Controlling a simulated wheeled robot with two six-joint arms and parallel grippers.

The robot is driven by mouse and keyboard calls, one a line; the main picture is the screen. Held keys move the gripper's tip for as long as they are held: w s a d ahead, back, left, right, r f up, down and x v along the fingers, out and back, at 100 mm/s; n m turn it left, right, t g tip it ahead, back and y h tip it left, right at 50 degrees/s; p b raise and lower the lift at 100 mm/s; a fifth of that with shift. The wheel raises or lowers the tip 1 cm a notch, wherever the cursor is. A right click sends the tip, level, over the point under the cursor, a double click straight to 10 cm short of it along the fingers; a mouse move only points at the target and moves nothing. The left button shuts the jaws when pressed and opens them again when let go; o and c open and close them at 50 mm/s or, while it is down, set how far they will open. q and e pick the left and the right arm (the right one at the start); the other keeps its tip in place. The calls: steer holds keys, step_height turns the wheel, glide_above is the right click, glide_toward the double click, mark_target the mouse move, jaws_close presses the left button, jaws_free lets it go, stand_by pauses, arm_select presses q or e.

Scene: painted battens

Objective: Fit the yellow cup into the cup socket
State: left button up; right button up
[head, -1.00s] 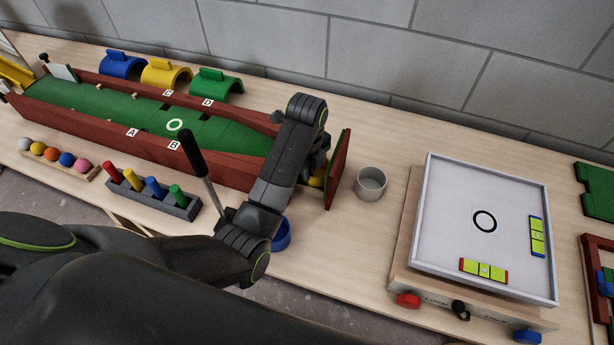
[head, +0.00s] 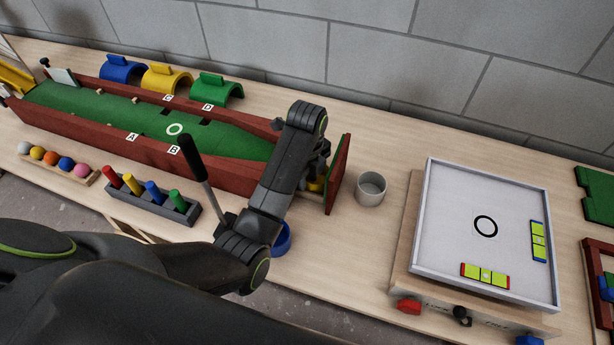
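A yellow piece (head: 316,184), which looks like the yellow cup, shows only in part between my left wrist and the red-and-green end board (head: 338,174) of the green lane (head: 85,106). My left gripper (head: 315,172) is at that end of the lane, right at the yellow piece. My own wrist hides most of the fingers, so I cannot tell whether they are closed on it. The cup socket is not clearly visible; that end of the lane is covered by my arm. My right gripper is not in view.
A grey cup (head: 371,188) stands right of the end board. A blue cup (head: 282,238) is partly behind my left forearm. A peg rack (head: 150,200) and a ball rack (head: 58,163) stand in front of the lane. A white framed board (head: 487,228) lies to the right.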

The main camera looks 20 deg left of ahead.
arm_select(q)
step_height(320, 180, up, 4)
steer(key=p, duration=0.3)
steer(key=shift+r, duration=0.2)
step_height(320, 180, up, 8)
steer(key=p, duration=0.8)
steer(key=shift+s+f, duration=0.1)
steer(key=shift+f, duration=0.1)
